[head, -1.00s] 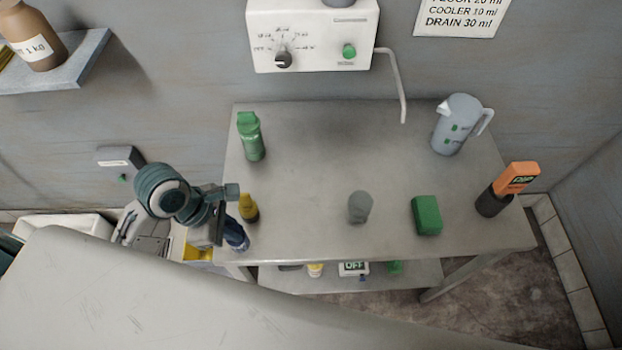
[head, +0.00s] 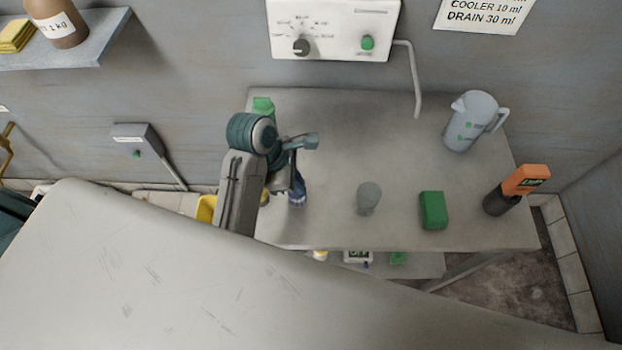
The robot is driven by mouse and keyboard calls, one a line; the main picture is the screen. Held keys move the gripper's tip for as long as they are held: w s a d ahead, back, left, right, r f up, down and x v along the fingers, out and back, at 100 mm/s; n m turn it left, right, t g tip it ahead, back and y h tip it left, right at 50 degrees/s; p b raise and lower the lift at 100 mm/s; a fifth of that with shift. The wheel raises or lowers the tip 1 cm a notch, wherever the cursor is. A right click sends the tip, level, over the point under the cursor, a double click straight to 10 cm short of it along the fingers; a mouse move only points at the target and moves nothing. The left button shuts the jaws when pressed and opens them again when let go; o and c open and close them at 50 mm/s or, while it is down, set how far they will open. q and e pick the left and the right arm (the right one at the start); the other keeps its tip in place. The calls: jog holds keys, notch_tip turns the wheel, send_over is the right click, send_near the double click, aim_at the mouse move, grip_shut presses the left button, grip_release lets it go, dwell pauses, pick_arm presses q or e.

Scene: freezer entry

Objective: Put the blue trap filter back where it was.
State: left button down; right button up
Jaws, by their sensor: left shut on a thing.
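The blue trap filter (head: 297,193) is a small dark blue upright item with a pale band, over the left part of the grey table (head: 320,150). My left gripper (head: 296,170) is shut on its upper part. The fingers and wrist cover its top. I cannot tell whether its base touches the tabletop. My right gripper is not in view.
A green bottle (head: 263,104) and a yellow bottle (head: 265,196) are partly hidden by my left arm. A grey cup-like item (head: 369,197), green block (head: 433,210), jug (head: 471,122) and orange-topped device (head: 525,181) stand rightward. The table's middle is clear.

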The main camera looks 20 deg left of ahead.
pick_arm(q)
jog(key=w+d+f, duration=0.1)
jog(key=f, duration=0.1)
jog(key=w+d+f, duration=0.1)
jog(key=shift+w+d+f, duration=0.2)
jog(key=shift+w+f, duration=0.15)
jog(key=shift+w, duration=0.05)
jog(key=shift+f, duration=0.1)
jog(key=shift+w+f, duration=0.1)
jog(key=shift+f, duration=0.05)
jog(key=c, duration=1.5)
grip_release()
